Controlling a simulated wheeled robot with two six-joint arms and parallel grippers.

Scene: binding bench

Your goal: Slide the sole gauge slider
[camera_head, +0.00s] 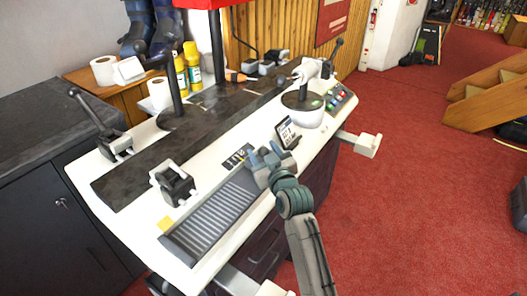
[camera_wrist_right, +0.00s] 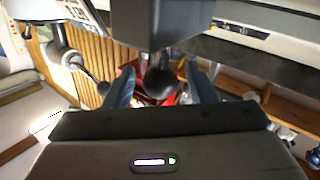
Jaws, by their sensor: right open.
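My right gripper (camera_head: 265,154) is low over the white bench (camera_head: 135,185), at the far end of a grey ribbed plate (camera_head: 212,218). In the right wrist view, a dark block (camera_wrist_right: 165,22) with a round black knob (camera_wrist_right: 158,82) is in front of my right gripper (camera_wrist_right: 160,88). It seems to be the slider. The open blue-grey fingers stand on either side of the knob, with gaps visible. The gripper hides this part in the head view. My left gripper is not in view.
A small tilted display (camera_head: 287,133) stands just beyond the right gripper. A black clamp block (camera_head: 174,185) sits left of the ribbed plate. Yellow bottles (camera_head: 193,65) and paper rolls (camera_head: 103,71) stand behind. Red floor lies right.

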